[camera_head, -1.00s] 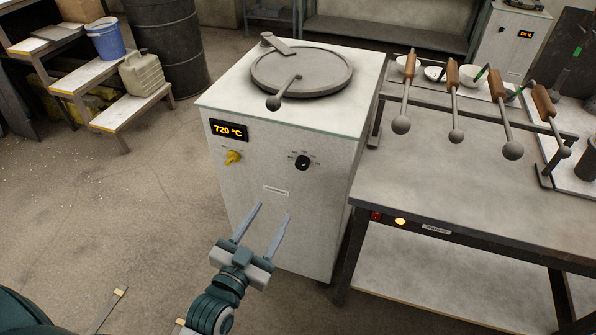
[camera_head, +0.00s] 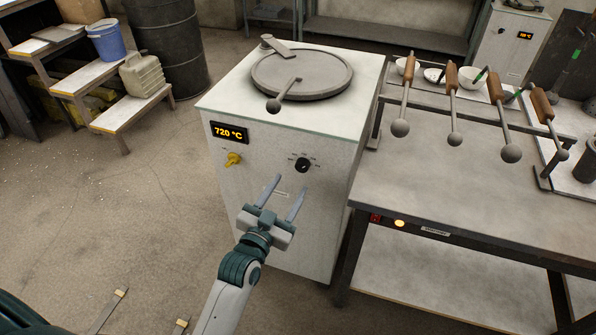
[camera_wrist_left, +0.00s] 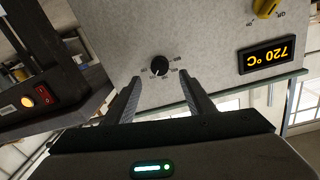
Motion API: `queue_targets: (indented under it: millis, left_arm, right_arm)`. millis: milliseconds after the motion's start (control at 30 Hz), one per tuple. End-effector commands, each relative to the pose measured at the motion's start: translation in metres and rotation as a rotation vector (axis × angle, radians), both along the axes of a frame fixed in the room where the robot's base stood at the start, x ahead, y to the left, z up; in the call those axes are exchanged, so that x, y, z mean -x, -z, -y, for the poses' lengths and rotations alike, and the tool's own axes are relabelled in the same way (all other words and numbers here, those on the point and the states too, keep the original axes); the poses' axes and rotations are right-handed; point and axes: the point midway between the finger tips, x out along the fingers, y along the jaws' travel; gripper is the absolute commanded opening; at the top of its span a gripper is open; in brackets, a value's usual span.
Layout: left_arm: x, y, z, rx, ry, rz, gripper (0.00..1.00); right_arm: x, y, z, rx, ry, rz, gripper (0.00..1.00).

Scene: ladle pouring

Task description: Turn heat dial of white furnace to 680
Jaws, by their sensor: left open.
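The white furnace (camera_head: 240,185) stands in the middle of the head view with a round grey lid (camera_head: 315,68) on top. Its display (camera_head: 230,132) reads 720 °C and also shows upside down in the left wrist view (camera_wrist_left: 267,57). The black heat dial (camera_head: 303,165) is on the front face, right of a yellow knob (camera_head: 233,159). In the left wrist view the dial (camera_wrist_left: 160,65) lies ahead, between the lines of my fingers. My left gripper (camera_head: 286,188) is open and empty, just below the dial and apart from it. My right gripper tips (camera_head: 152,308) may show at the bottom, unclear.
A metal table (camera_head: 450,190) with a rack of several wooden-handled ladles stands close on the right. A wooden step shelf (camera_head: 120,110) with a blue bucket (camera_head: 106,38) stands at the left. The floor left of the furnace is clear.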

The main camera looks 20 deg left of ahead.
Motion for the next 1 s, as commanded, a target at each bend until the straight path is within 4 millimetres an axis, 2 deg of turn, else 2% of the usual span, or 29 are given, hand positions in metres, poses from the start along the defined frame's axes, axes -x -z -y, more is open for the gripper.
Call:
queue_targets:
  millis: [200,400,600,867,1000]
  left_arm:
    - [-0.038,-0.001,0.004,0.001,-0.001,0.001,0.49]
    - [-0.06,-0.001,0.006,0.0,0.0,0.0,0.49]
    - [-0.068,0.0,0.006,0.0,0.0,0.0,0.49]
    - [-0.068,0.0,0.007,0.0,0.0,0.0,0.49]
    - [-0.068,0.0,0.007,0.0,0.0,0.0,0.15]
  right_arm:
    - [0.002,0.004,0.001,0.0,0.0,-0.001,0.42]
    - [-0.001,0.005,0.001,0.0,0.0,0.005,0.42]
    - [-0.005,0.005,0.001,0.0,0.0,0.012,0.42]
    - [-0.005,0.006,0.001,0.0,0.0,0.009,0.42]
    - [-0.003,0.006,0.001,0.0,0.0,0.006,0.42]
